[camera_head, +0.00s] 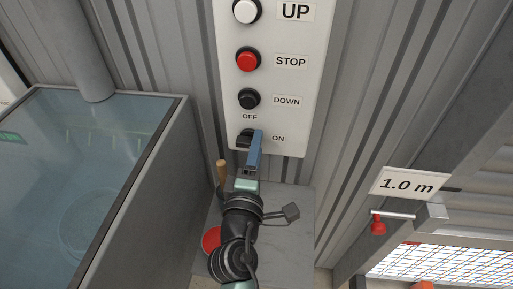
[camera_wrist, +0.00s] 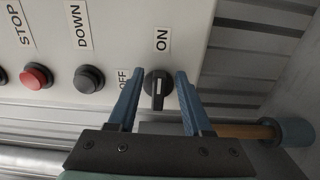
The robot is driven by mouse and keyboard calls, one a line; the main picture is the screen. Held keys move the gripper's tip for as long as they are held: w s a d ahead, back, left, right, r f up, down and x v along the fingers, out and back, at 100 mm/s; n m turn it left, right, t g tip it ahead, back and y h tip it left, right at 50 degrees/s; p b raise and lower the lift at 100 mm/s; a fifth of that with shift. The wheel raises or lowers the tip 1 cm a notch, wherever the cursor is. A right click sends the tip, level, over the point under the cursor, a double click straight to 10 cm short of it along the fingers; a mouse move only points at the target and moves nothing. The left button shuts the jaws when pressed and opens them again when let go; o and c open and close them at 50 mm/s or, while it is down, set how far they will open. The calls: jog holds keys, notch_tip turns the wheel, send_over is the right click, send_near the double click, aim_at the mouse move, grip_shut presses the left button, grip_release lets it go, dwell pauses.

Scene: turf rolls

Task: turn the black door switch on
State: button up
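The black door switch (camera_head: 245,138) is a round knob with a raised grip bar, low on the white panel, with OFF printed above it and ON to its right. In the wrist view the switch (camera_wrist: 158,90) sits between the two blue fingers of my gripper (camera_wrist: 159,76), with a gap on each side. Its bar runs up and down there, in line with the ON label, and carries a pale mark; I cannot tell which end it points from. My gripper (camera_head: 256,136) is open in front of the switch, hiding its right part in the head view.
Above the switch are the black DOWN button (camera_head: 249,98), red STOP button (camera_head: 247,60) and white UP button (camera_head: 246,10). A grey stand (camera_head: 290,240) below holds a wooden-handled tool (camera_head: 221,173). A glass-topped tank (camera_head: 150,180) is left; a 1.0 m sign (camera_head: 408,184) is right.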

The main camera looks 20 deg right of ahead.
jog(key=b+v, duration=0.3)
jog(key=v, duration=1)
jog(key=w+a+r+m+t+y+p, duration=0.1)
jog(key=w+a+r+m+t, duration=0.2)
jog(key=r, duration=0.9)
jog(key=w+a+r+m+t+y+p, duration=0.15)
jog(key=w+r+m, duration=0.3)
jog(key=r, duration=0.75)
jog(key=s+a+r+m+t+y+p, duration=0.1)
jog(key=s+a+r+t+y, duration=0.2)
jog(key=r, duration=0.8)
jog(key=s+a+r+m+t+y+p, duration=0.1)
jog(key=s+a+r+m+t+y, duration=0.1)
jog(key=r, duration=1)
jog(key=s+a+t+y, duration=0.1)
jog(key=s+t+y, duration=0.1)
jog(key=s+t, duration=0.1)
